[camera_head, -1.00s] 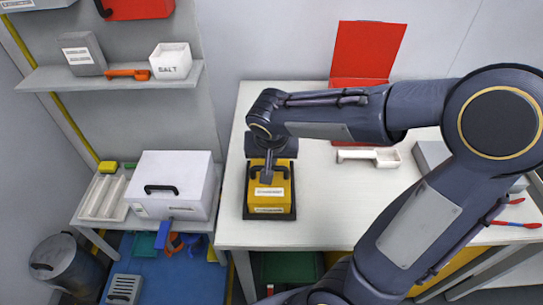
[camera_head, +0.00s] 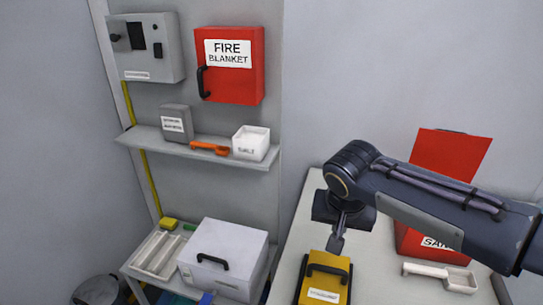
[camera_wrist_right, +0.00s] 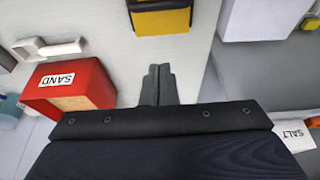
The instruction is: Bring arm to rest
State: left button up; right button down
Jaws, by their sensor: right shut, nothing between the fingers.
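My right arm (camera_head: 440,205) reaches in from the right in the head view. Its gripper (camera_head: 337,242) points down above the table, close to a yellow box with a black handle (camera_head: 325,285). In the right wrist view the gripper's fingers (camera_wrist_right: 158,82) are together with nothing between them. The yellow box (camera_wrist_right: 160,20) lies beyond the fingertips there, apart from them. My left gripper is in neither view.
A red sand box (camera_head: 420,242) with its lid up and a white scoop (camera_head: 440,277) are on the white table (camera_head: 375,265). A white case (camera_head: 225,255) stands on a side table at left. A shelf (camera_head: 150,142) holds a salt box (camera_head: 250,143) and orange scoop. A fire blanket box (camera_head: 230,65) hangs above.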

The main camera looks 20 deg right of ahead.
jog(key=s+a+f+n+t+y+p, duration=0.1)
jog(key=s+a+n+y, duration=0.1)
jog(key=s, duration=0.5)
jog(key=s+a+f+n+t+y+p, duration=0.1)
jog(key=s+a+f+n+y, duration=0.1)
jog(key=s, duration=0.6)
jog(key=shift+s+a+f+n+y+p, duration=0.2)
jog(key=shift+s+a+n+y+p, duration=0.15)
jog(key=shift+y, duration=0.55)
